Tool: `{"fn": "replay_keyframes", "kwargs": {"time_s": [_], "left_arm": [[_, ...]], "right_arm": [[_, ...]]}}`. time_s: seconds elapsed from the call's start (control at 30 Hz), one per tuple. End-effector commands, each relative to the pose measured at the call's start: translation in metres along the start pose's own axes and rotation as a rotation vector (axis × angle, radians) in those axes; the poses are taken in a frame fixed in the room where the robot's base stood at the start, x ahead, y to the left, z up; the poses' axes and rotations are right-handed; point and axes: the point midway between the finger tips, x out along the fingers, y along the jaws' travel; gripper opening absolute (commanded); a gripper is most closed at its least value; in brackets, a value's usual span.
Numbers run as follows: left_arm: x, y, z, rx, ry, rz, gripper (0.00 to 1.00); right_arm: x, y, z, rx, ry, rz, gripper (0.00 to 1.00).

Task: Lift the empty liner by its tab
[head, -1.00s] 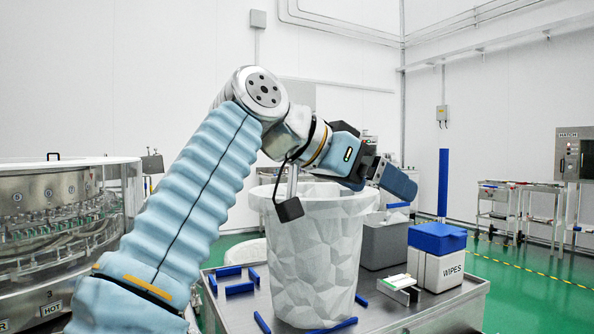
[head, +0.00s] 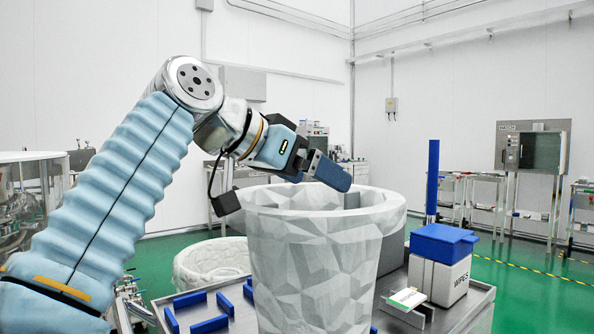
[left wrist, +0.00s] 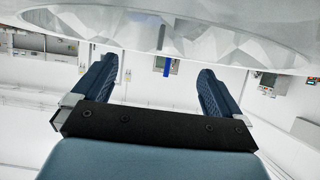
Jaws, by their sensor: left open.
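The liner (head: 318,260) is a large white faceted tub with a wide round rim, upright on the metal cart. Its curved wall and rim also fill the top of the left wrist view (left wrist: 120,30). A small grey piece (head: 352,201) shows at the inside of the far rim; I cannot tell whether it is the tab. My left gripper (head: 330,171) is above the liner's opening, apart from the rim. In the left wrist view its two blue fingers are spread wide with nothing between them (left wrist: 156,86). The liner's floor is hidden. My right gripper is not in view.
A white wipes box (head: 438,272) with a blue lid stands right of the liner. Several blue strips (head: 208,326) lie on the cart (head: 477,306) at left. A white round tub (head: 208,264) is behind left. A blue post (head: 432,185) stands behind.

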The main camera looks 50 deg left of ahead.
Motion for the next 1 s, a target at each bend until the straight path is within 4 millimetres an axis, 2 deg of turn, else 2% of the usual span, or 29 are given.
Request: {"fn": "replay_keyframes", "kwargs": {"time_s": [0.4,0.6,0.8,1.0], "left_arm": [[0.056,0.000,0.001,-0.001,-0.002,0.002,1.00],[0.078,0.000,0.000,0.000,-0.001,0.003,1.00],[0.088,0.000,0.000,-0.001,0.000,0.001,1.00],[0.090,0.000,0.001,-0.001,-0.002,0.001,1.00]], "right_arm": [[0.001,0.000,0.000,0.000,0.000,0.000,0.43],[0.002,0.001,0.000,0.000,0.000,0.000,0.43],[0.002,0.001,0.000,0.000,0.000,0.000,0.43],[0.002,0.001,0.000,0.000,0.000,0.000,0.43]]}}
